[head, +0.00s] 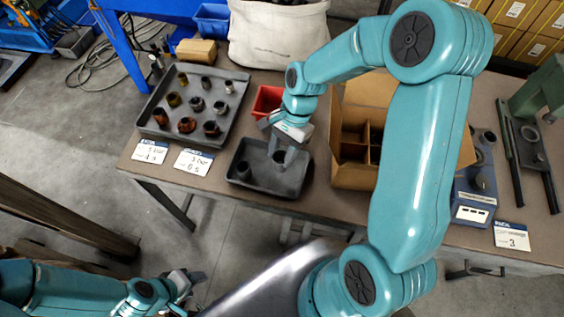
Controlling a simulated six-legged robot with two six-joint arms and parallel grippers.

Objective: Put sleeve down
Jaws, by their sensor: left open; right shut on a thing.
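A small dark tray (262,186) lies on the brown table near its front edge. My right gripper (285,152) reaches down over this tray, shut on a dark sleeve (279,158). The sleeve is at or just above the tray floor; I cannot tell if it touches. Another dark sleeve (244,170) stands in the left part of the same tray. A larger grey tray (160,95) to the left holds several sleeves in grey, copper and brass tones. My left gripper (186,284) is open and empty, low at the bottom left, away from the table.
A red bin (267,101) stands behind the small tray. A divided cardboard box (356,175) is close on its right. Label cards (194,161) lie at left. A blue device (474,196) and green press (540,95) stand at right.

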